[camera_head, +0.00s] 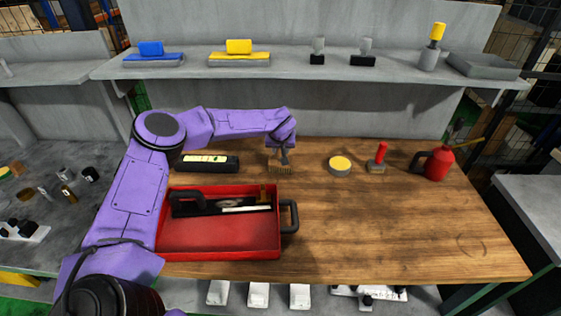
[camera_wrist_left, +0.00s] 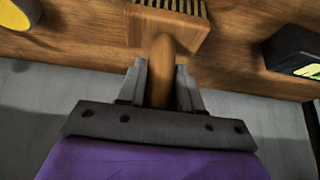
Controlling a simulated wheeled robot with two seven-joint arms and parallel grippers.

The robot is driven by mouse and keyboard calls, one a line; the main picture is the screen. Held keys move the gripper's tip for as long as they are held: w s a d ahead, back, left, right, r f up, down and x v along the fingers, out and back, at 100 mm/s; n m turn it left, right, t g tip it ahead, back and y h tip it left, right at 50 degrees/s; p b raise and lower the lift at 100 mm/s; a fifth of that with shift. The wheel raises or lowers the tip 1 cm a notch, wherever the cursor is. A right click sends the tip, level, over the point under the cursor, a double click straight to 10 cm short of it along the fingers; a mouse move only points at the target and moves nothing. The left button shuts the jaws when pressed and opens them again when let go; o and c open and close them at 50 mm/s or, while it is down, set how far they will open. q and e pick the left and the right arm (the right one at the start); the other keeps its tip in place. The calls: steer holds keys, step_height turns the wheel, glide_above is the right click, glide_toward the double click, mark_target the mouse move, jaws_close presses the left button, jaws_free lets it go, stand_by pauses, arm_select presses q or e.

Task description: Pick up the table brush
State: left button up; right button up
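The table brush (camera_head: 281,168) stands upright on or just above the wooden table, bristles down and handle up; I cannot tell if it is clear of the surface. My left gripper (camera_head: 284,146) reaches it from above. In the left wrist view, the two fingers (camera_wrist_left: 161,75) sit close on both sides of the brown handle (camera_wrist_left: 160,60) and look shut on it. The brush's wooden head (camera_wrist_left: 165,30) and dark bristles show beyond the fingers. My right gripper is not in view.
A red tray (camera_head: 218,238) with dark tools lies in front of the brush. A black box (camera_head: 207,163) is to its left. A yellow-topped tin (camera_head: 340,165), a red-handled tool (camera_head: 379,158) and a red can (camera_head: 436,164) stand to its right. The table's right front is clear.

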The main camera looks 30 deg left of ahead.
arm_select(q)
jaws_close()
steer(key=shift+w+f, duration=0.2)
steer(key=shift+r, duration=0.1)
